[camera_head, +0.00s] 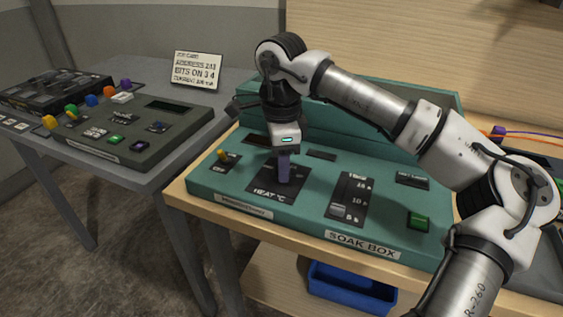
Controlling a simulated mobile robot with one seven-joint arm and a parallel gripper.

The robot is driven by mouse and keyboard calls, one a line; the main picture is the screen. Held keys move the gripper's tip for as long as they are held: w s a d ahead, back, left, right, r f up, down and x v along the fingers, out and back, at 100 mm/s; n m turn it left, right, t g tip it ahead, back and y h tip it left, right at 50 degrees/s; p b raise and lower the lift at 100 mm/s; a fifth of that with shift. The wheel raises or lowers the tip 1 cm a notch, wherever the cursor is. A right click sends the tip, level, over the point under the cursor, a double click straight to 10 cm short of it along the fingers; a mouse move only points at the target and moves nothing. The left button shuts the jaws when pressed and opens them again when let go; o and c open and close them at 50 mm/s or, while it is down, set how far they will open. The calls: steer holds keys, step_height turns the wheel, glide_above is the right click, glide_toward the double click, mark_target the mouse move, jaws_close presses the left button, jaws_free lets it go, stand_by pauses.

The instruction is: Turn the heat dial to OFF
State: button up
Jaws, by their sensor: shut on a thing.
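The teal console labelled SOAK BOX (290,222) stands on a wooden bench in the middle of the head camera view. Its heat dial sits on the black HEAT °C plate (262,188), left of centre on the sloping panel. My gripper (284,181) points straight down over that plate and is shut on the dial. The fingers and hand cover the dial, so its pointer and setting are hidden. The plate's far scale markings are also partly hidden.
Near the dial are a yellow toggle (223,154) marked OFF, a slider (345,210) and a green button (418,220). A grey console (150,125) with coloured knobs and a card (197,70) stand on the left table. A blue bin (350,285) sits below.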

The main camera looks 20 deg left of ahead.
steer(key=n, duration=0.6)
steer(key=shift+n, duration=0.4)
stand_by(0.4)
steer(key=o, duration=1)
steer(key=shift+r, duration=0.1)
step_height(320, 180, up, 14)
steer(key=shift+f, duration=0.2)
